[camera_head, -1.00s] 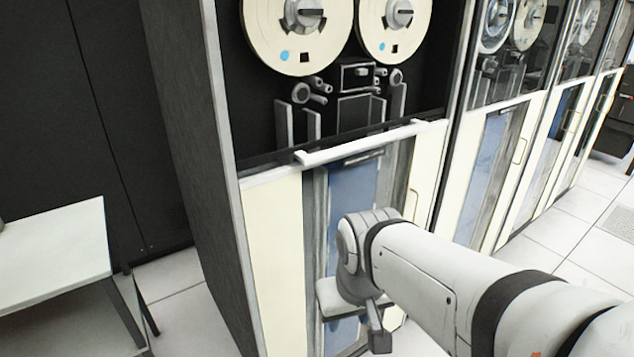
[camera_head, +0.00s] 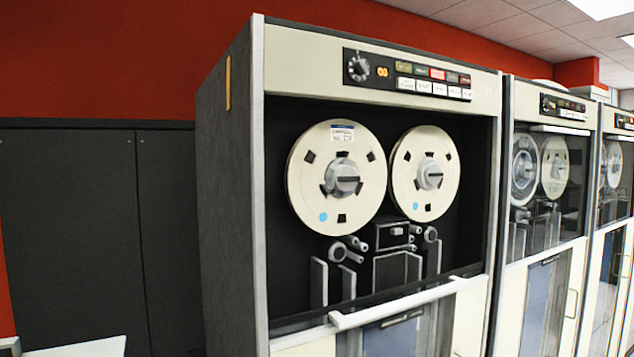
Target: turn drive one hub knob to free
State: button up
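The nearest tape drive (camera_head: 380,40) stands in front of me, with a control panel along its top. Two cream reels sit side by side in its open dark bay: a left reel (camera_head: 310,190) with a paper label, and a right reel (camera_head: 425,205). Each has a grey hub at its centre with a dark bar across it: the left hub knob (camera_head: 342,179) and the right hub knob (camera_head: 430,174). Both bars look roughly level. I cannot read any free or locked marking. My gripper is not in view.
A white horizontal bar (camera_head: 400,303) crosses the drive below the bay. More tape drives (camera_head: 545,200) stand to the right. A dark cabinet (camera_head: 75,230) is behind at left, and a white tabletop (camera_head: 85,348) shows at bottom left.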

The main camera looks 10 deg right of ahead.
aim_at(346, 177)
jog(key=z, duration=0.05)
jog(key=k, duration=1.2)
jog(key=u, duration=0.6)
jog(key=i, duration=1.6)
jog(key=z, duration=0.55)
